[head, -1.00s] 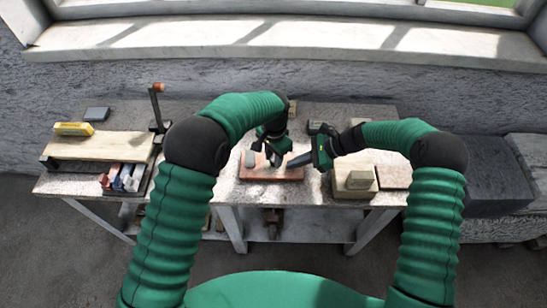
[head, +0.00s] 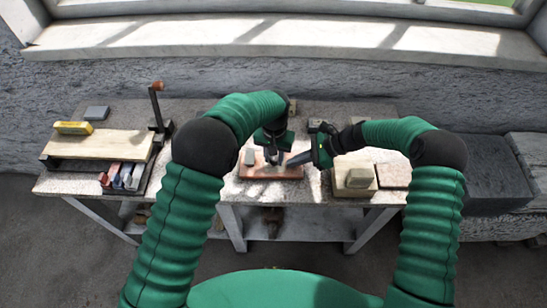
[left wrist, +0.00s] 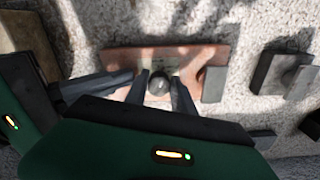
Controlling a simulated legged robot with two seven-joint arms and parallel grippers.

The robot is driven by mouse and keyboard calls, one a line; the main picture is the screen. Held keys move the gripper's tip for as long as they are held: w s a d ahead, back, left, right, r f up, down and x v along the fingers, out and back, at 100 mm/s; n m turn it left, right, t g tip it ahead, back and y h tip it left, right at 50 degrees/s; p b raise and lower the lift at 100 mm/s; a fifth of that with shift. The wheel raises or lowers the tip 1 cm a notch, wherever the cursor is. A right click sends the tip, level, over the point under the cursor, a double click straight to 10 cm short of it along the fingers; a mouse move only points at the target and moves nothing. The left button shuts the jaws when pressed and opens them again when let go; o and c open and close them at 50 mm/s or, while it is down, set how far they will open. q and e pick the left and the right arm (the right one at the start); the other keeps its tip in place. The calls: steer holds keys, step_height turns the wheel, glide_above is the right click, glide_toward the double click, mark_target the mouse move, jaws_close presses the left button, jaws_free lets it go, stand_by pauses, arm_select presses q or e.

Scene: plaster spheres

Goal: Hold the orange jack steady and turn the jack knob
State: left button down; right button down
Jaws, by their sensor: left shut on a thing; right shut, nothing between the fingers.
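A low reddish-orange slab (head: 290,175), the only thing matching the orange jack, lies on the bench. It also shows in the left wrist view (left wrist: 215,57). A dark round knob (left wrist: 159,83) sits over its near-middle part. My left gripper (left wrist: 164,82) has its fingers on both sides of the knob and is shut on it; in the head view (head: 273,159) it points down over the slab. My right gripper (head: 291,162) is shut and empty, tips close to the left gripper's fingers from the right. Whether they touch anything is unclear. The knob's underside is hidden.
A small grey block (head: 249,157) stands on the slab's left end. A wooden board (head: 95,146), coloured bars and a black post with an orange-brown top (head: 157,87) are at the left.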

arm_select(q)
steer(key=shift+s+d+f, duration=0.3)
steer(key=shift+s, duration=0.05)
steer(key=c, duration=1.1)
jaws_free()
steer(key=shift+r, duration=0.1)
steer(key=shift+w, duration=0.1)
